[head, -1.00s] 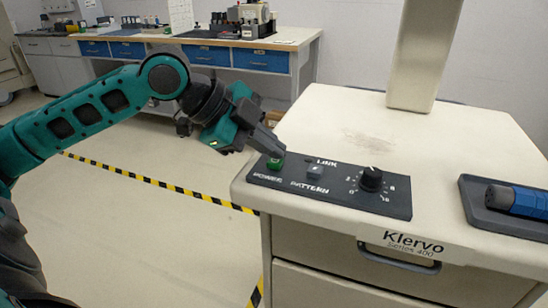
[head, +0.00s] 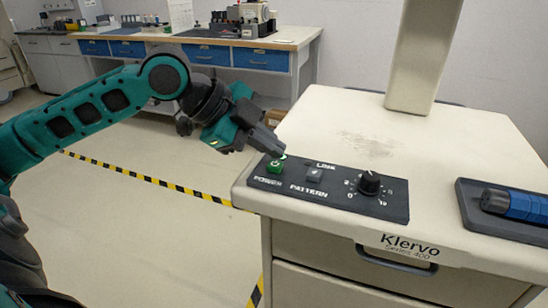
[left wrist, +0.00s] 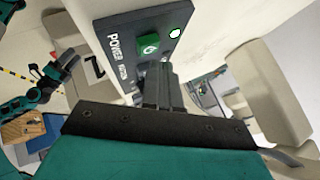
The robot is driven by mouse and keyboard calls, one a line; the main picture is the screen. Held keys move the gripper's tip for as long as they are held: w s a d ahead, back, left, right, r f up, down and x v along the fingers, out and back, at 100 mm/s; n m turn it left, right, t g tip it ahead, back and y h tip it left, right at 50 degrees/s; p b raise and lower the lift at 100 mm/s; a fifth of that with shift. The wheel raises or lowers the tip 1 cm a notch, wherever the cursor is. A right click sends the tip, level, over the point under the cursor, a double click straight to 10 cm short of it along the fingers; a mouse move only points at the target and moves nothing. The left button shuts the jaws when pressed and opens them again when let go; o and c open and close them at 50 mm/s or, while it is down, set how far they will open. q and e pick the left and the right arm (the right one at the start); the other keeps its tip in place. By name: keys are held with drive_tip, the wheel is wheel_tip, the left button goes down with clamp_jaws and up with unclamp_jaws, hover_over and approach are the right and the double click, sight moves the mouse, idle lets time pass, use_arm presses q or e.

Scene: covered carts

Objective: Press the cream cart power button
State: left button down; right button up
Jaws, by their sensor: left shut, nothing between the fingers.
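The cream cart (head: 460,135) has a dark control panel (head: 335,196) on its top left. The green power button (head: 274,167) sits at the panel's left end, beside the word POWER. It also shows in the left wrist view (left wrist: 149,45). A small pale indicator (head: 284,157) beside it looks lit, and is bright white in the left wrist view (left wrist: 175,33). My left gripper (head: 278,151) is shut and empty, its tips just above and behind the button. In the left wrist view its fingers (left wrist: 160,78) point at the button, seemingly a little apart from it.
The panel also has a grey button (head: 314,175) and a black knob (head: 369,182). A dark tray (head: 480,222) with a blue-handled tool (head: 515,203) is at the right. A cream post (head: 420,60) rises behind. A workbench (head: 290,42) stands farther back.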

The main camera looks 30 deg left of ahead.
sight(270, 165)
drive_tip(key=shift+d, duration=0.1)
use_arm(q)
wheel_tip(270, 165, up, 4)
drive_tip(key=p, duration=0.4)
drive_tip(key=shift+r+p, duration=0.8)
drive_tip(key=shift+p, duration=0.3)
drive_tip(key=shift+r+p, duration=0.2)
drive_tip(key=shift+p, duration=0.1)
use_arm(e)
drive_tip(key=shift+h, duration=0.4)
drive_tip(key=d+r, duration=0.1)
drive_tip(key=s+d+r, duration=0.1)
drive_tip(key=r, duration=0.1)
drive_tip(key=shift+s+d, duration=0.15)
